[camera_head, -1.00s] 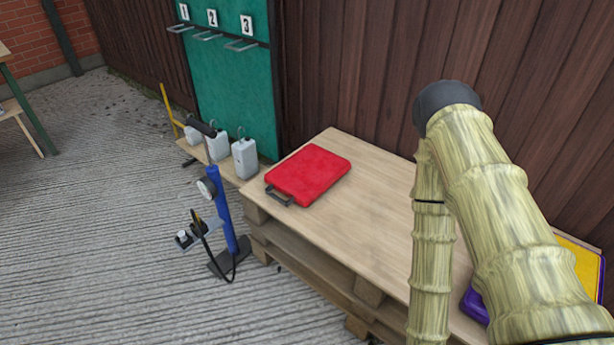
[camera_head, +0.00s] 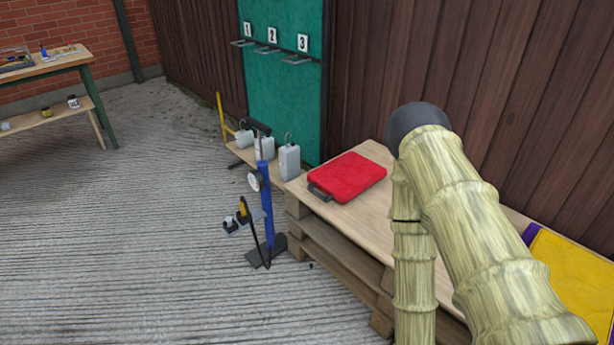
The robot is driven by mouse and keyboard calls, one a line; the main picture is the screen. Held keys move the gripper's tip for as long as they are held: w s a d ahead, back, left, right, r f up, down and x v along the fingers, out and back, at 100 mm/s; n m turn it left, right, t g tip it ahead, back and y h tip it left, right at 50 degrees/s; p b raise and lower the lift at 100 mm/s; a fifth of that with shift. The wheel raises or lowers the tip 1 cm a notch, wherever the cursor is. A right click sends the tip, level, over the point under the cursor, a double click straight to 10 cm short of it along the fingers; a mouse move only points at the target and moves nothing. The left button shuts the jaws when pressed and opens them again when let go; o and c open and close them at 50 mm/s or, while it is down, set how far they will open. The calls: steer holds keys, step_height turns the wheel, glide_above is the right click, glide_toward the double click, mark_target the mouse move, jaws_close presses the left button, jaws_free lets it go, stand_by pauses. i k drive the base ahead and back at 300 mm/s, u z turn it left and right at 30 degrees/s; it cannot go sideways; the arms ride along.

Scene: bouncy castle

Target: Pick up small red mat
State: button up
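The small red mat (camera_head: 349,177) lies flat on the wooden top of a pallet table (camera_head: 372,219), near its left end. It is a red rectangular pad with a dark handle on its front left side. Nothing covers it. My arm, with a bamboo-like surface, rises at the right of the view, to the right of the mat and apart from it. My gripper does not show in this view.
A blue floor pump (camera_head: 267,205) stands just left of the pallet table. A yellow and purple mat (camera_head: 572,278) lies at the right. A workbench (camera_head: 62,63) stands far left. The concrete floor at left is clear.

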mark_target(344, 178)
steer(key=u, duration=1.6)
steer(key=i, duration=1.5)
steer(key=z, duration=2.2)
